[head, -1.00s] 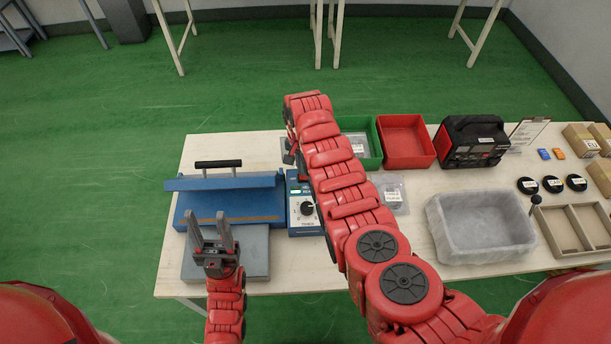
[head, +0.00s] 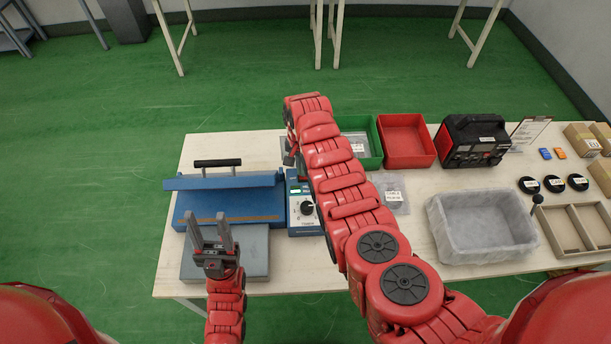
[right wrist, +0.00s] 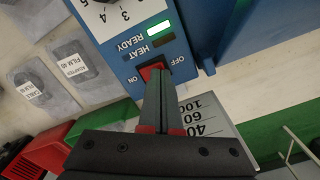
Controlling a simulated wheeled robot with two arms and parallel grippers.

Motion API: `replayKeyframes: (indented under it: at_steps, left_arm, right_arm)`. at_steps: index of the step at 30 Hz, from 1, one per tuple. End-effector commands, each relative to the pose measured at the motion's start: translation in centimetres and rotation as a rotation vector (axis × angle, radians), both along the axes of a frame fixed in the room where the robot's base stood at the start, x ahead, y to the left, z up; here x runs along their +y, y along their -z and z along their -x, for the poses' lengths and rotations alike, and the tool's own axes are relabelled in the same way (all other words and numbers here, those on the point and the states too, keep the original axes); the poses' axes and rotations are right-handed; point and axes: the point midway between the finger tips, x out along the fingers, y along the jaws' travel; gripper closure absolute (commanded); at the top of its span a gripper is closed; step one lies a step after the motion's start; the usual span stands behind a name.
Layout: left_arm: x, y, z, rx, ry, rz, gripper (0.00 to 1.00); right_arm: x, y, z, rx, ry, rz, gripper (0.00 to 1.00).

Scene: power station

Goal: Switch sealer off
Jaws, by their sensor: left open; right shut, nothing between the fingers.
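The sealer (head: 190,209) is blue with a raised black-handled bar, on the left of the table. Its control box (head: 294,217) with a dial stands at its right side. In the right wrist view, the box (right wrist: 180,45) shows a red rocker switch (right wrist: 151,67) between the labels OFF and ON. The READY lamp (right wrist: 159,28) is lit; the HEAT lamp looks dark. My right gripper (right wrist: 158,75) is shut and empty, its tips at the switch's edge; I cannot tell whether they touch. My left gripper (head: 211,226) is open above the grey plate (head: 257,250) before the sealer.
Green (head: 372,152) and red (head: 405,140) bins, a black and red device (head: 472,141) and a grey tub (head: 480,228) stand to the right. Bagged parts (head: 392,192) lie beside the control box. My right arm covers the table's middle.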

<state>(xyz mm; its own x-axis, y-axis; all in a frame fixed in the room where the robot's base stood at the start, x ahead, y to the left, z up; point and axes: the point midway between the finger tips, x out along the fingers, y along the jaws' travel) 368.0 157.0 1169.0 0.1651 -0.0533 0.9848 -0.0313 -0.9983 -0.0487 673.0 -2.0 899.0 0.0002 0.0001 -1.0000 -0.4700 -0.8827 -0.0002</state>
Motion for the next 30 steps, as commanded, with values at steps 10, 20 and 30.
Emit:
replayKeyframes:
  at_steps: [10,20,30]
  left_arm:
    - [0.0,0.5,0.0,0.000,0.000,0.000,0.50]
    - [0.0,0.9,0.0,0.000,0.000,0.000,0.50]
    - [0.0,-0.4,0.0,0.000,0.000,0.000,0.50]
  right_arm:
    - [0.0,0.6,0.0,0.000,0.000,0.000,1.00]
    - [0.0,1.1,0.0,0.000,0.000,0.000,1.00]
    - [0.0,-0.5,0.1,0.003,0.000,0.001,1.00]
